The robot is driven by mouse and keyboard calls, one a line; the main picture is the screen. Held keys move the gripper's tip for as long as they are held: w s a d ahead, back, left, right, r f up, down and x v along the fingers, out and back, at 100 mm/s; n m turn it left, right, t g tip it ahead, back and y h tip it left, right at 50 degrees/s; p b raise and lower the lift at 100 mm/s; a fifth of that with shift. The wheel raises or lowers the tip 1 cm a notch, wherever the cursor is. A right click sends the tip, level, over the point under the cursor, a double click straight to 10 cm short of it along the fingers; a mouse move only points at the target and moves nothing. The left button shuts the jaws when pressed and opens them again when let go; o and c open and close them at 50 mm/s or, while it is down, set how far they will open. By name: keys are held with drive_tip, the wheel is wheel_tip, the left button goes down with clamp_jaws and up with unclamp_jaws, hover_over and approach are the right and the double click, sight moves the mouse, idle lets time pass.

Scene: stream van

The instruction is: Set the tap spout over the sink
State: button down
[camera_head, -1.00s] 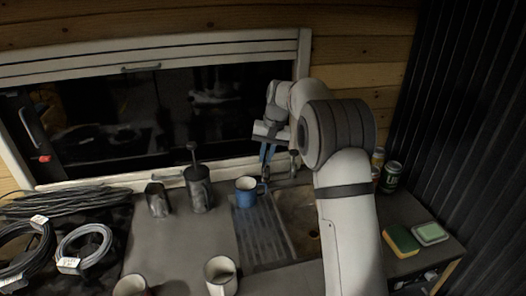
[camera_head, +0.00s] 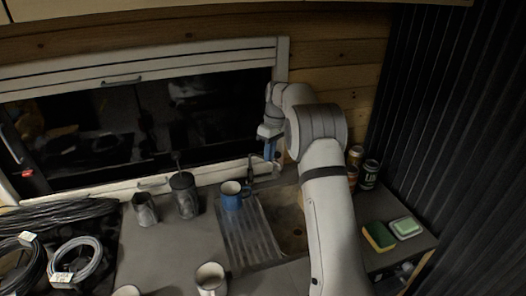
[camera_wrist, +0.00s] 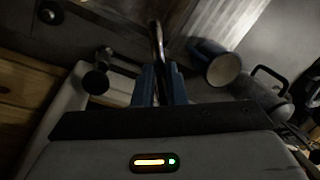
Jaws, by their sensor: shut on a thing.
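My gripper (camera_wrist: 160,85) is shut on the tap spout (camera_wrist: 156,40), a dark curved tube between its two blue fingers in the wrist view. In the head view my gripper (camera_head: 268,150) is at the back of the counter, behind the sink and near the window frame. The spout (camera_head: 250,172) shows there as a small dark shape beside the blue mug, over the drainer side. The sink (camera_head: 287,218) is a brownish basin right of the ribbed drainer (camera_head: 250,238). My arm hides its right part.
A blue mug (camera_head: 231,197) stands on the drainer close to the spout; it also shows in the wrist view (camera_wrist: 214,62). A dark kettle-like pot (camera_head: 185,196) stands further left. Cans (camera_head: 369,174) and a sponge (camera_head: 379,236) are right of my arm.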

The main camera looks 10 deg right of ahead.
drive_tip(key=shift+w+d+r+n+p, duration=0.1)
drive_tip(key=shift+w+d+n+p, duration=0.4)
drive_tip(key=shift+n, duration=0.5)
drive_tip(key=shift+w+a, duration=0.1)
drive_tip(key=c, duration=1.5)
unclamp_jaws()
drive_tip(key=shift+w+d+r+b, duration=0.15)
drive_tip(key=shift+w+r, duration=0.05)
drive_tip(key=shift+r, duration=1.05)
drive_tip(key=shift+w+d+r+b, duration=0.1)
drive_tip(key=shift+w+r, duration=0.15)
drive_tip(key=shift+r, duration=1.05)
drive_tip(key=shift+w+d+r+b, duration=0.15)
drive_tip(key=shift+w+r, duration=0.05)
drive_tip(key=shift+r, duration=1.05)
